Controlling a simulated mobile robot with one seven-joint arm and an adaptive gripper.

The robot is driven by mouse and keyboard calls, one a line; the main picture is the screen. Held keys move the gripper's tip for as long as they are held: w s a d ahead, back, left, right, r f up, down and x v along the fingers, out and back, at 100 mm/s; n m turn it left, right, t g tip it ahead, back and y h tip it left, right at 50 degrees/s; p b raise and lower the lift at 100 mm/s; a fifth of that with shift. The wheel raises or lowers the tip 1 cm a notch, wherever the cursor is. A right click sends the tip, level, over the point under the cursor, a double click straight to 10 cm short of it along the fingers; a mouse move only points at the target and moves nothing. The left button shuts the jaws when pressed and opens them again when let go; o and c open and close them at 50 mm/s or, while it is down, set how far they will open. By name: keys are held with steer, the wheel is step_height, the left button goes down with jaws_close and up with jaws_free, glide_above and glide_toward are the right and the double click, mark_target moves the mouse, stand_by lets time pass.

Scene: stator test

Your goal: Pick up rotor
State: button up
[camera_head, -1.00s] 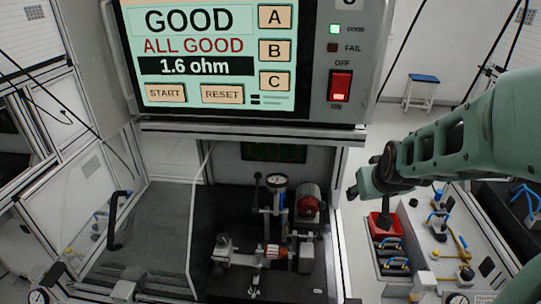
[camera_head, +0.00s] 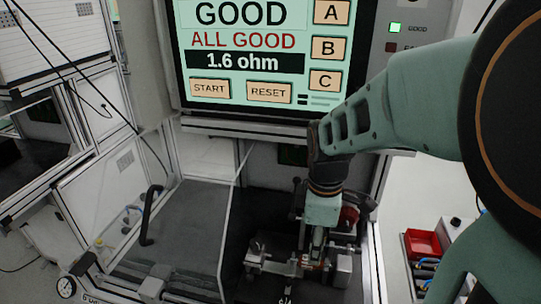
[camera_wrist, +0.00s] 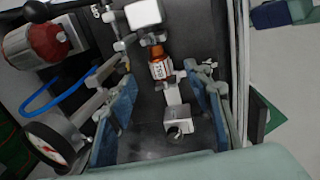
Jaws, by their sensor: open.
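The rotor (camera_wrist: 160,68), a small cylinder with a copper-orange end and a red-and-white body, sits in the test fixture in the wrist view. Metal supports stand at both of its ends. My gripper (camera_wrist: 162,104) is open, with one blue finger left of the rotor's line and one right of it. The fingers appear apart from the rotor, and nothing is held. In the head view my gripper (camera_head: 318,240) hangs over the fixture and partly hides it. Only a bit of the rotor shows there (camera_head: 306,261).
A dial gauge (camera_wrist: 45,148), a red motor (camera_wrist: 35,45) and a blue hose (camera_wrist: 60,92) lie left of my gripper in the wrist view. The tester screen (camera_head: 260,50) reads GOOD above the bay. The dark shelf (camera_head: 185,215) is clear.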

step_height(320, 180, down, 3)
steer(key=shift+w+r, duration=0.1)
steer(key=shift+w, duration=0.05)
steer(key=shift+w+a+f, duration=0.1)
steer(key=shift+w+f, duration=0.15)
steer(key=shift+f, duration=1.05)
steer(key=shift+w+a+f, duration=0.1)
steer(key=shift+w+f, duration=0.1)
steer(key=shift+f, duration=1.05)
jaws_close()
